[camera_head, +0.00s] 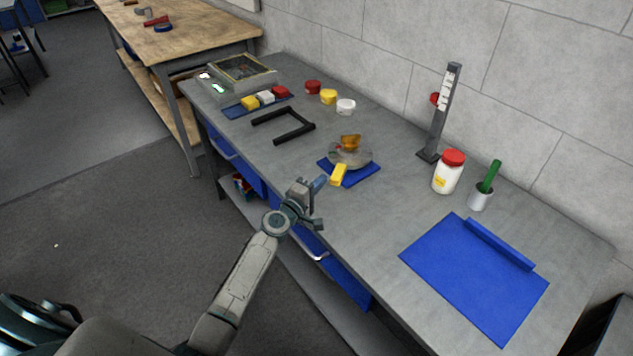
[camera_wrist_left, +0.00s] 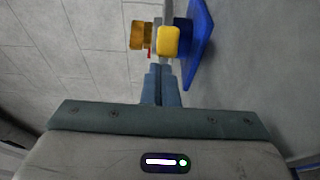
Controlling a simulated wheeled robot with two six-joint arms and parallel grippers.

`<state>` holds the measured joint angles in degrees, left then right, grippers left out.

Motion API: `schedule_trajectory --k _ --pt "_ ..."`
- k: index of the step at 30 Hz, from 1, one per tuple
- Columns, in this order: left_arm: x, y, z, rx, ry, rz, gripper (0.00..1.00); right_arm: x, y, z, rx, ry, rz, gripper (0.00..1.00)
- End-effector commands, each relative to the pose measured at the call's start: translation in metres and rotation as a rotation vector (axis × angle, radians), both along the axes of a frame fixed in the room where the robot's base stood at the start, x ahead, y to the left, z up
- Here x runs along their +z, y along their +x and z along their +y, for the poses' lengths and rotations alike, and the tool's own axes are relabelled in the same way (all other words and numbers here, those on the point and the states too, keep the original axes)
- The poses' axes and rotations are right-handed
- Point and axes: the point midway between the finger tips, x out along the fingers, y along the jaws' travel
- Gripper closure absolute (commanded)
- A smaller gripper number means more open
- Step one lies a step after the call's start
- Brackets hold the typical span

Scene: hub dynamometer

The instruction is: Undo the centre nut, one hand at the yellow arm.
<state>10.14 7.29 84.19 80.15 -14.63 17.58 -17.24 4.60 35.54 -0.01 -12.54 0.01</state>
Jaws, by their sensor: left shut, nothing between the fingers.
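The hub device stands on the bench on a blue base (camera_head: 362,177), with a grey disc (camera_head: 360,158) above it. A golden-orange piece (camera_head: 350,142), apparently the centre nut, sits on top of the disc. The yellow arm (camera_head: 339,174) sticks out at the device's near side. My left gripper (camera_head: 319,185) is shut and empty, just short of the yellow arm. In the left wrist view its closed fingers (camera_wrist_left: 161,75) point at the yellow arm's end (camera_wrist_left: 168,41), with a small gap. The orange nut (camera_wrist_left: 138,35) shows beside it. My right gripper is out of view.
A black U-shaped frame (camera_head: 285,131) and coloured blocks on a blue strip lie left of the device. Several round pots stand behind. A blue mat (camera_head: 465,285) lies front right.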

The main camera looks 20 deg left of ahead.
Motion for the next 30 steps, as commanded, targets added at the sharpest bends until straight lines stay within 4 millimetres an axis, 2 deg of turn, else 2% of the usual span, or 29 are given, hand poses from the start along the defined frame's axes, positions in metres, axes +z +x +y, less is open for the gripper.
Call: schedule_trajectory --k 5,12,15,19,30 --pt "0.000 -0.001 -0.007 -0.001 -0.002 0.000 1.00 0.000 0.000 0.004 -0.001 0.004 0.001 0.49" --pt "0.000 -0.002 -0.054 -0.001 -0.005 -0.001 1.00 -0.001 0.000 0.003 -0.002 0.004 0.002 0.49" --pt "0.000 0.000 -0.067 0.000 -0.003 0.000 1.00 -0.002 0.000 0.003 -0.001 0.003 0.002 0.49" --pt "0.000 0.001 -0.073 0.001 0.000 0.000 1.00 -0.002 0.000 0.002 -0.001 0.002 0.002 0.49" --pt "0.000 0.001 -0.072 0.000 0.000 0.000 1.00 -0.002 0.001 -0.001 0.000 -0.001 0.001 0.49"
